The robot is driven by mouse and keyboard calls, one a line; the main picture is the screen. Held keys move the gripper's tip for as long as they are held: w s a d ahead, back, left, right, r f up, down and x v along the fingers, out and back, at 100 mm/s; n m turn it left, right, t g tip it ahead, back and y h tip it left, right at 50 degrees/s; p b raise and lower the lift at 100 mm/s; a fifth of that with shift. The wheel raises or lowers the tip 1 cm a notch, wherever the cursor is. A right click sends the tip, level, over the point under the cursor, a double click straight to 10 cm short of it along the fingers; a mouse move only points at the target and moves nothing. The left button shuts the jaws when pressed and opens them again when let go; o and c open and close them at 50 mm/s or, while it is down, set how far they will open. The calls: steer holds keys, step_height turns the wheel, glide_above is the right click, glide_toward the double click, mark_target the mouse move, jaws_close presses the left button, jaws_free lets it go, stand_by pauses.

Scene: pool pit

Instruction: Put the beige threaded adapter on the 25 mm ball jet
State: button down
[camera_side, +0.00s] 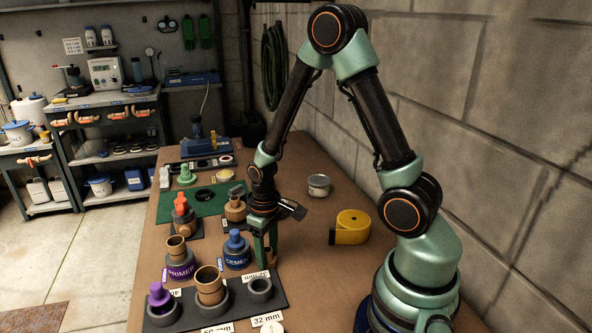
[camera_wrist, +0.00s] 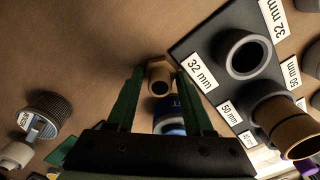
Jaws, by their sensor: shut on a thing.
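My gripper (camera_side: 266,262) points down beside the dark fittings tray, its tips low near the table. In the wrist view its green fingers (camera_wrist: 159,73) are shut on the beige threaded adapter (camera_wrist: 158,82), a small hexagonal piece with a dark round bore. In the side view the adapter is mostly hidden between the fingertips. I cannot surely pick out the 25 mm ball jet.
The fittings tray (camera_wrist: 190,50), labelled 32 mm, 50 mm and 40 mm, lies close by. A blue-labelled cement can (camera_side: 237,253) stands left of my gripper, the purple primer can (camera_side: 181,266) further left.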

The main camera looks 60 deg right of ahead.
steer(key=shift+c, duration=1.4)
jaws_free()
step_height(320, 180, up, 12)
step_height(320, 180, up, 12)
steer(key=f+t, duration=0.1)
steer(key=t, duration=0.4)
glide_above(267, 249)
steer(key=s+a, duration=0.4)
steer(key=a, duration=0.2)
steer(key=shift+w+d+r, duration=0.2)
steer(key=shift+w+r, duration=0.05)
steer(key=shift+s+a+r+t, duration=0.15)
steer(key=shift+s+r+t, duration=0.05)
steer(key=shift+r+t, duration=0.1)
steer(key=shift+c, duration=1.1)
